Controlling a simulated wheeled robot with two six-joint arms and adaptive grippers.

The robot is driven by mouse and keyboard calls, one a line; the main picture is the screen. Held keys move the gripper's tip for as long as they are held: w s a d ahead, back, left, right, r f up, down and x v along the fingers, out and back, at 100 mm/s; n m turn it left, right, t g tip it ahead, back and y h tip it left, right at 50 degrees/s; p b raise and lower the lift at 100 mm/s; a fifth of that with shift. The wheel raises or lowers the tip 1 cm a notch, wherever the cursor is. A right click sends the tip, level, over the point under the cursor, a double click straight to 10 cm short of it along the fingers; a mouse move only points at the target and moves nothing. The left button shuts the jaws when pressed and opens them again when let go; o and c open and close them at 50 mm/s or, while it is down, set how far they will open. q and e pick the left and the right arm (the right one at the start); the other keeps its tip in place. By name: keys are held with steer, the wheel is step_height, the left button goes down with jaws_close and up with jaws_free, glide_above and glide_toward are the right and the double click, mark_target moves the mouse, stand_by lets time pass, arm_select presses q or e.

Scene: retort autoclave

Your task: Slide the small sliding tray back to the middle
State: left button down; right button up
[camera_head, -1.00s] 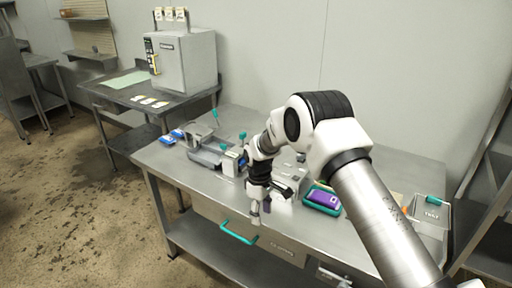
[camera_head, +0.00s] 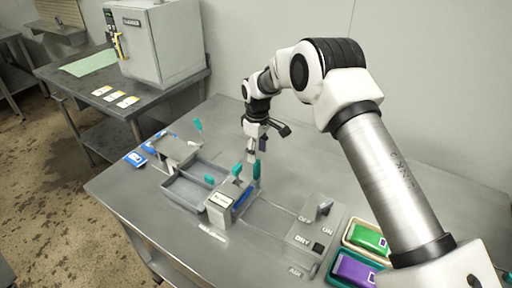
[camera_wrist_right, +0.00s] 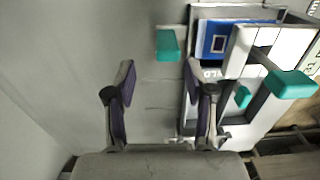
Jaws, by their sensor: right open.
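A small grey tray unit (camera_head: 222,212) with a labelled white front stands near the middle of the table. A blue packet (camera_head: 241,198) lies in it, and teal tabs stand up around it. The wrist view shows the packet (camera_wrist_right: 222,38) in the grey tray (camera_wrist_right: 187,108), with one teal tab (camera_wrist_right: 167,45) beside the left finger's right side. I cannot tell which part slides. My right gripper (camera_head: 258,150) is open and empty, pointing down behind the unit; in the wrist view its fingers (camera_wrist_right: 158,85) are apart, the right one close to the tray's edge. My left gripper is out of view.
A longer grey tray (camera_head: 184,190) lies left of the unit, with blue packets (camera_head: 136,158) beyond. A switch box (camera_head: 312,236) stands at right, beside trays with a green packet (camera_head: 368,238) and a purple packet (camera_head: 354,271). The table's back is clear.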

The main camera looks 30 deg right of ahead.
mark_target(258, 162)
steer(key=shift+s+a+f+p, duration=0.3)
steer(key=shift+s+f, duration=0.15)
steer(key=shift+f, duration=0.15)
steer(key=shift+s+a+f+p, duration=0.25)
steer(key=shift+s+f, duration=0.2)
steer(key=shift+f, duration=0.15)
steer(key=f, duration=0.3)
steer(key=w+f, duration=0.1)
steer(key=shift+d+f, duration=0.25)
steer(key=shift+d, duration=0.1)
steer(key=shift+a+r, duration=0.1)
steer(key=shift+r, duration=0.1)
steer(key=shift+s+r, duration=0.1)
steer(key=shift+s, duration=0.1)
steer(key=shift+c, duration=1)
jaws_close()
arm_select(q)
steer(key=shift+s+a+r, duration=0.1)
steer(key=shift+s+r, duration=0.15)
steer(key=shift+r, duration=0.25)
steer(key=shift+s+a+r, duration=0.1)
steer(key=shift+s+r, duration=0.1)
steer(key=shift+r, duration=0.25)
